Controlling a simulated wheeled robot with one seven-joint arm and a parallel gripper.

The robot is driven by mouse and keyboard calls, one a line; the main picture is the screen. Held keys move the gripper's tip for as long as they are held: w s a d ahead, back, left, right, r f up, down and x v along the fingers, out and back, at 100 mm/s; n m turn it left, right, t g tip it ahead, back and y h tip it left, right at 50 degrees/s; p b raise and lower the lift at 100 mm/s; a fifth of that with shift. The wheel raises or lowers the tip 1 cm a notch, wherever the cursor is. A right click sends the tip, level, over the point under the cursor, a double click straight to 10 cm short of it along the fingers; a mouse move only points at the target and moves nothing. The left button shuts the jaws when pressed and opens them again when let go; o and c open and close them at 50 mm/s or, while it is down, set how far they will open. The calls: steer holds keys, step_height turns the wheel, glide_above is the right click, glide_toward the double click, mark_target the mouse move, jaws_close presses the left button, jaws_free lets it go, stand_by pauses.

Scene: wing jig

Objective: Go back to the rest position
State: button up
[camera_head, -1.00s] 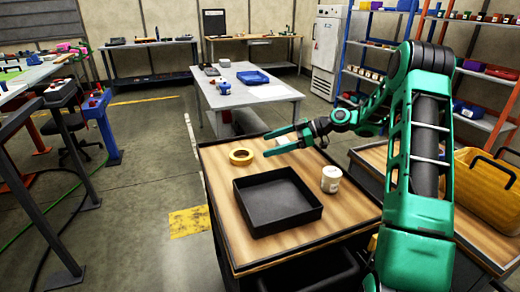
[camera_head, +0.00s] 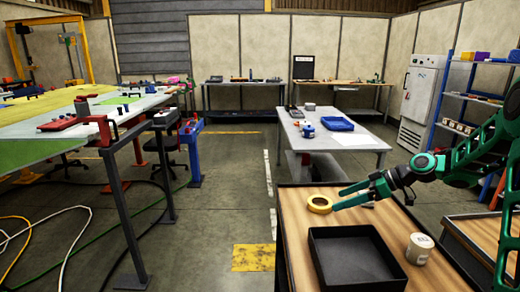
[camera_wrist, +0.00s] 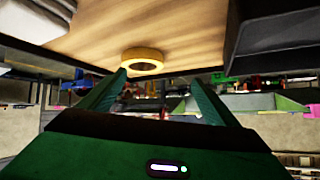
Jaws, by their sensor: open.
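My gripper (camera_head: 345,196) is at the right in the head view, above the wooden cart top (camera_head: 297,240), beside a yellow tape roll (camera_head: 319,203). Its two fingers are spread apart with nothing between them. In the wrist view the gripper (camera_wrist: 160,85) also shows open fingers, with the tape roll (camera_wrist: 143,61) beyond the tips. My green arm reaches in from the right edge.
A black tray (camera_head: 350,258) and a white cup (camera_head: 419,248) stand on the cart top. A table with a blue bin (camera_head: 337,124) is behind it. The jig (camera_head: 100,120) stands at left, with cables on the floor. The middle floor (camera_head: 215,190) is clear.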

steer(key=s+a+m+h, duration=0.1)
steer(key=s, duration=0.1)
steer(key=s+a+r+m+h, duration=0.1)
steer(key=s+a, duration=0.1)
steer(key=s+a+m+h, duration=0.1)
steer(key=s, duration=0.1)
steer(key=shift+s+a+r+h, duration=0.2)
steer(key=shift+s+r+h, duration=0.1)
steer(key=shift+r, duration=0.05)
steer(key=s+d+r+m+h, duration=0.1)
steer(key=s+d+m+h, duration=0.2)
steer(key=s, duration=0.7)
steer(key=s+d+r+m+h, duration=0.1)
steer(key=s+r+m+h, duration=0.3)
steer(key=s, duration=0.6)
steer(key=s+d+f+m+g, duration=0.2)
steer(key=s+d+m, duration=0.2)
steer(key=s, duration=0.4)
steer(key=s+d+f+m+g, duration=0.2)
steer(key=s+d+m, duration=0.1)
steer(key=s+d, duration=0.4)
steer(key=shift+s+d+f+m+y, duration=0.25)
steer(key=shift+s+m+y, duration=0.15)
steer(key=shift+s, duration=0.4)
